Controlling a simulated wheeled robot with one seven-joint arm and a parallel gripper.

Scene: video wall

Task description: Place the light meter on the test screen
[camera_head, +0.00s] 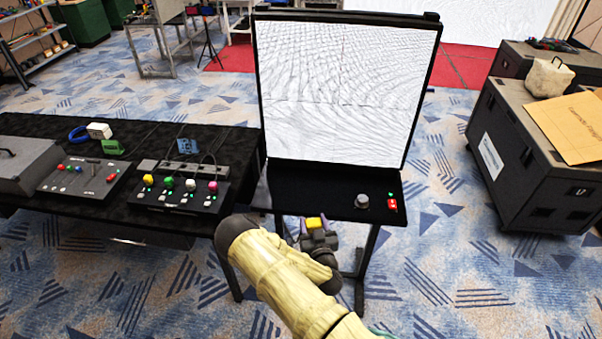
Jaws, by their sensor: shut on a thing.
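The test screen (345,80) is a tall panel with a pale, grey-patterned face and a dark frame. It stands upright behind a black shelf on thin legs. My gripper (317,224) is in front of the shelf's front edge, low and left of its middle. It is shut on a small yellow thing (316,222), which appears to be the light meter. Most of that thing is hidden between the fingers. It is apart from the screen face, and I cannot tell whether it touches the shelf edge.
The shelf (315,186) bears a grey knob (362,201) and a red switch box (392,204) at right. A black table (60,127) at left holds control boxes, including one with coloured knobs (180,190). A dark case (530,150) stands at right, with carpet between.

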